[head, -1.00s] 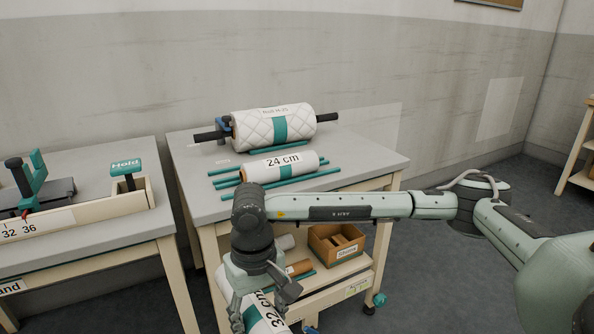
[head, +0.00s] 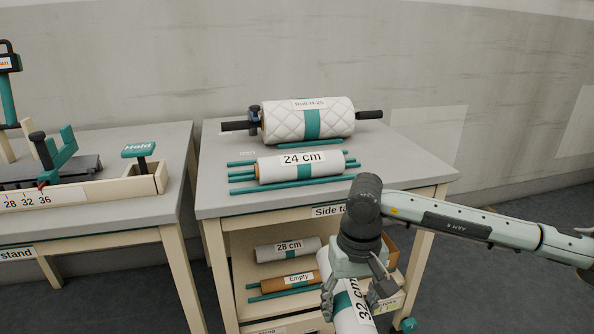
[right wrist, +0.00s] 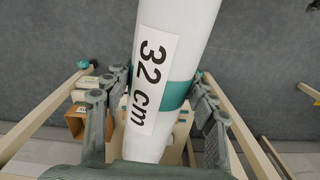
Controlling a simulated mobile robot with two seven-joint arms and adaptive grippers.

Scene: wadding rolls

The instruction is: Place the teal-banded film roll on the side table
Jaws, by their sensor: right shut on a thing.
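The held roll (head: 357,316) is white with a teal band and a "32 cm" label. My right gripper (head: 354,295) is shut on it, low in front of the side table (head: 215,204). In the right wrist view, the fingers (right wrist: 159,112) sit on both sides of the roll (right wrist: 178,35) near its teal band. The roll's lower end is cut off in the head view. On the side table top lie a white "24 cm" roll (head: 275,172) with a teal band and a quilted roll (head: 285,122) on a dark bar. My left gripper is not in view.
Teal rods (head: 285,185) lie around the 24 cm roll. The table's lower shelf holds a "28 cm" roll (head: 270,253), a brown "Empty" tube (head: 275,284) and a box (head: 390,250) partly behind my arm. Another bench (head: 100,215) stands left. The tabletop's right front is clear.

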